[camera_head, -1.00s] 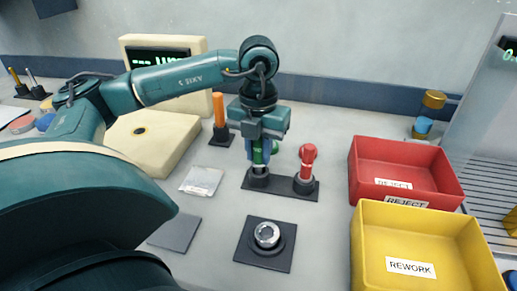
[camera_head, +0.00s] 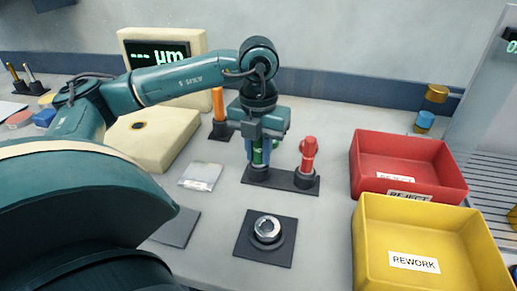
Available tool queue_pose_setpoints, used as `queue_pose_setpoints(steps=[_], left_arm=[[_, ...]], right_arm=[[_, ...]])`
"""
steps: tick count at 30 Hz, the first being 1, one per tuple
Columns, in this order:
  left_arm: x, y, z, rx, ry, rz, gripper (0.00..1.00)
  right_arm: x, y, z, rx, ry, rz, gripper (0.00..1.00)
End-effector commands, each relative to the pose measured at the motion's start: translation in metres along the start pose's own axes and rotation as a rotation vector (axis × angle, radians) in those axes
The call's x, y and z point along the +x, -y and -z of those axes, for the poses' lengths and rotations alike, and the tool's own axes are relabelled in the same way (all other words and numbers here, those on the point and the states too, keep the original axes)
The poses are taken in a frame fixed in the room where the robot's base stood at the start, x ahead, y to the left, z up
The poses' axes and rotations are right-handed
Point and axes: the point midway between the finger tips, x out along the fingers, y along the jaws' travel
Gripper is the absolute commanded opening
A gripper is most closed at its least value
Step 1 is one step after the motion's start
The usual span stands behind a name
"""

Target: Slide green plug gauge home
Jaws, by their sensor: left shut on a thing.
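The green plug gauge (camera_head: 257,156) stands upright at the left socket of a dark two-place rack (camera_head: 280,180). My left gripper (camera_head: 259,148) points straight down and is shut on the green gauge's upper part. The gauge's lower end is at the socket mouth; how deep it sits is hidden. A red plug gauge (camera_head: 308,152) stands in the right socket of the same rack. A metal ring (camera_head: 267,228) sits in a round holder on a dark square plate in front of the rack. My right gripper is not in view.
A red reject bin (camera_head: 408,168) and a yellow rework bin (camera_head: 428,240) stand at the right. An orange-handled tool (camera_head: 219,108) stands behind the rack. A cream gauge unit (camera_head: 150,140) with a display is at the left back. Bare table lies between rack and bins.

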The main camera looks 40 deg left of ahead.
Motion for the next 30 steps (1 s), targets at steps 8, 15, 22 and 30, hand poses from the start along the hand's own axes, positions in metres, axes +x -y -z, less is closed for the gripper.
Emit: queue_pose_setpoints(steps=[8, 15, 22, 30], left_arm=[[0.0019, 0.0001, -0.0001, 0.000, 0.001, 0.000, 0.01], [0.0019, 0.0001, 0.0000, 0.000, 0.000, 0.000, 0.33], [0.0020, 0.0001, 0.0000, 0.000, 0.000, 0.000, 0.47], [0.0022, 0.0000, 0.0001, 0.000, 0.000, 0.000, 0.47]], right_arm=[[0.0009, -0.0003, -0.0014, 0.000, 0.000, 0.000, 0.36], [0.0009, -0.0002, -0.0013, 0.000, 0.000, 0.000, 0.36], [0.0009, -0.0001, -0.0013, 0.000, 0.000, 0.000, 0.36], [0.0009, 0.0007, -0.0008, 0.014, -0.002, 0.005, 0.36]])
